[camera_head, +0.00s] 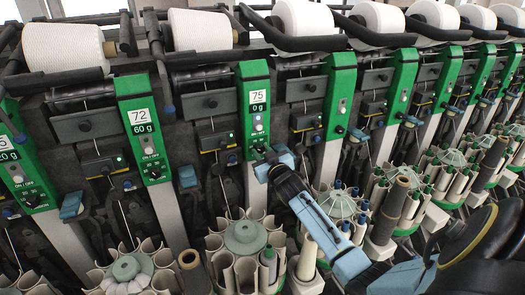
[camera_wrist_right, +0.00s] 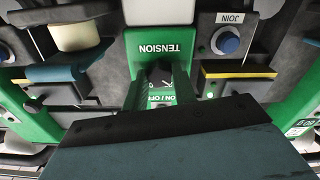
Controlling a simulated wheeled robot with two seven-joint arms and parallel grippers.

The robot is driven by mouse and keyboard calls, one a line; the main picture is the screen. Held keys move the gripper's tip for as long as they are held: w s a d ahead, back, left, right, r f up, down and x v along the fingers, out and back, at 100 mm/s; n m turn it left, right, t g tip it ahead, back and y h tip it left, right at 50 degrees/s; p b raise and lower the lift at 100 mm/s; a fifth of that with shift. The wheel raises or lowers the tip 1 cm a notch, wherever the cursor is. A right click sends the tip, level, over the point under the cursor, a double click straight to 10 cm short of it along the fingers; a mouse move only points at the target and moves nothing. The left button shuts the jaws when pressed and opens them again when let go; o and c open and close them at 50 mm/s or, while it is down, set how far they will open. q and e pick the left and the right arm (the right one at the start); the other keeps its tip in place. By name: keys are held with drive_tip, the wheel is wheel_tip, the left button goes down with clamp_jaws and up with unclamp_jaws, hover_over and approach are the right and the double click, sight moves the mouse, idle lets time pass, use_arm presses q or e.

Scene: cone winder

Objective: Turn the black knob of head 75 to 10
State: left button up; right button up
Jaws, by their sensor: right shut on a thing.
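The green panel of head 75 (camera_head: 254,95) is in the middle of the head view. Its display (camera_head: 258,102) reads 75 and 0 g. My right gripper (camera_head: 266,157) reaches the lower part of this panel from the lower right and is shut on the black knob, which it mostly hides in the head view. In the right wrist view the black knob (camera_wrist_right: 159,73) shows below the upside-down word TENSION, close to the gripper. The knob's setting cannot be read. My left gripper is not in view.
Neighbouring head 72 (camera_head: 140,120) stands to the left, reading 60 g. More green heads run off to the right. White yarn cones (camera_head: 200,30) sit above, and round bobbin magazines (camera_head: 245,240) stand below. A blue JOIN button (camera_wrist_right: 228,42) is near in the wrist view.

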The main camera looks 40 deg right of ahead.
drive_tip(key=shift+n+p, duration=0.3)
drive_tip(key=shift+n, duration=1.9)
drive_tip(key=o, duration=1)
drive_tip(key=shift+s, duration=0.1)
drive_tip(key=v, duration=1.3)
drive_tip(key=shift+s, duration=0.15)
